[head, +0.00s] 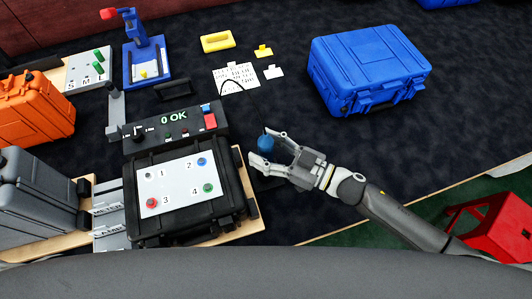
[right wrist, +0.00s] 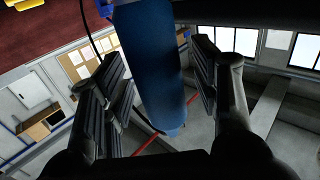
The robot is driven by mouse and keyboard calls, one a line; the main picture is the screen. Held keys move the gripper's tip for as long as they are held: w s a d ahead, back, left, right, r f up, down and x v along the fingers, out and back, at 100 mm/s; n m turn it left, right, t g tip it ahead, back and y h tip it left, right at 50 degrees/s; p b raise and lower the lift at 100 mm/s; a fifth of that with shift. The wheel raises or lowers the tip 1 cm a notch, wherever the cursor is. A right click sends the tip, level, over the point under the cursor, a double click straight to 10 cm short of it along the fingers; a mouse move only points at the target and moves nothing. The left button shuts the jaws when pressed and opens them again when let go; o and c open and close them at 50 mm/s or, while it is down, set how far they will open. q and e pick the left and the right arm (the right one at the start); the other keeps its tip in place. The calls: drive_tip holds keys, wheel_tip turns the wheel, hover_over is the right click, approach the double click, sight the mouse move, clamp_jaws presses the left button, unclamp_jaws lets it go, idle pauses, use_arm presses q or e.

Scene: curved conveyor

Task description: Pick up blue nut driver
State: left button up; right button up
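The blue nut driver (head: 266,144) shows as a short blue cylinder between the fingers of my right gripper (head: 259,143). In the right wrist view the nut driver (right wrist: 150,70) is a long blue shaft between the two ridged finger pads. A narrow gap shows on the right side of the shaft; contact on the left is unclear. My right gripper (right wrist: 162,85) is open around it. The nut driver's lower part is hidden in the head view. My left gripper is not in view.
A black case with a numbered white panel (head: 181,184) stands left of my right gripper, under a control box (head: 174,126) reading "0 OK". A blue case (head: 367,68) stands at the back right. A red stand (head: 490,226) is at the right. Dark table is clear between them.

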sight(266, 139)
drive_tip(key=c, duration=0.5)
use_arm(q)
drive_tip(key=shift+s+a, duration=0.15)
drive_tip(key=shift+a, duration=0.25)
use_arm(e)
clamp_jaws()
drive_tip(key=shift+r, duration=0.1)
wheel_tip(266, 139, up, 9)
drive_tip(key=shift+f+p, duration=0.1)
drive_tip(key=shift+p, duration=0.5)
wheel_tip(266, 139, up, 4)
drive_tip(key=p, duration=0.2)
drive_tip(key=shift+f+p, duration=0.15)
drive_tip(key=shift+p, duration=0.2)
use_arm(q)
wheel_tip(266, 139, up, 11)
drive_tip(key=p, duration=0.7)
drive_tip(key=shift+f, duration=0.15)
use_arm(e)
wheel_tip(266, 139, up, 6)
drive_tip(key=shift+r, duration=0.2)
